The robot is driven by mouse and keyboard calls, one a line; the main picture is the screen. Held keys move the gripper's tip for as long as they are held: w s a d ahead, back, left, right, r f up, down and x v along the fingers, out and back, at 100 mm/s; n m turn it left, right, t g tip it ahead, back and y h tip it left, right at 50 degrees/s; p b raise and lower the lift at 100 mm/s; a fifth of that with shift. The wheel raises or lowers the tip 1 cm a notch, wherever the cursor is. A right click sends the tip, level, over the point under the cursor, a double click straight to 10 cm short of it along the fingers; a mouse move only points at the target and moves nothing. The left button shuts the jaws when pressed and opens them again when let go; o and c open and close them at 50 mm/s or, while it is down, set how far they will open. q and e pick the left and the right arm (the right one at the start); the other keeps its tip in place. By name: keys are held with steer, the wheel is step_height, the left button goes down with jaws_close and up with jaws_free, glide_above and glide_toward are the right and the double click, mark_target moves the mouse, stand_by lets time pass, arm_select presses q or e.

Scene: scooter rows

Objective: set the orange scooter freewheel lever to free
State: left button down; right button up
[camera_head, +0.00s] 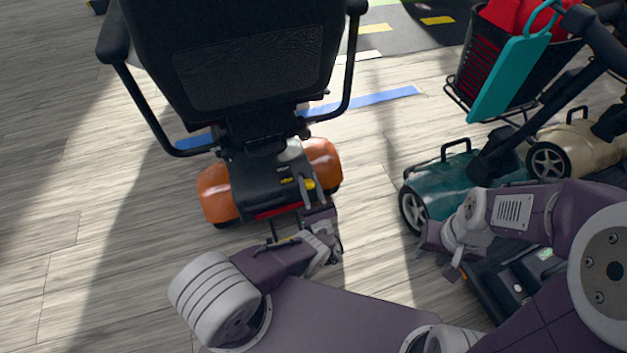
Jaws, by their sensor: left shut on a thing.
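The orange scooter (216,193) stands at the left with its back toward me, orange covers on both sides of its dark rear body. My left gripper (307,186) reaches to the right part of that rear body and is shut on a small yellow piece there, which looks like the freewheel lever (308,184). The fingers hide much of it, so I cannot tell its setting. My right gripper (436,250) hangs in front of the teal scooter (444,182), apart from the orange one; its jaws are too unclear to read.
The orange scooter's black seat (250,60) and armrests overhang its rear. A teal scooter and a beige one (578,146) stand at the right, with a basket (478,70) and a teal panel (508,80). A blue floor stripe (375,99) runs behind. Wooden floor is clear at left.

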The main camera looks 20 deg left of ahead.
arm_select(q)
steer(key=shift+s+d+f+t+y+b, duration=0.2)
steer(key=shift+f+t+y+b, duration=0.15)
steer(key=shift+b, duration=0.65)
steer(key=shift+d+t+b, duration=0.1)
steer(key=shift+t+b, duration=0.15)
steer(key=shift+b, duration=0.1)
steer(key=shift+s, duration=0.1)
steer(key=c, duration=1)
jaws_free()
steer(key=shift+c, duration=0.2)
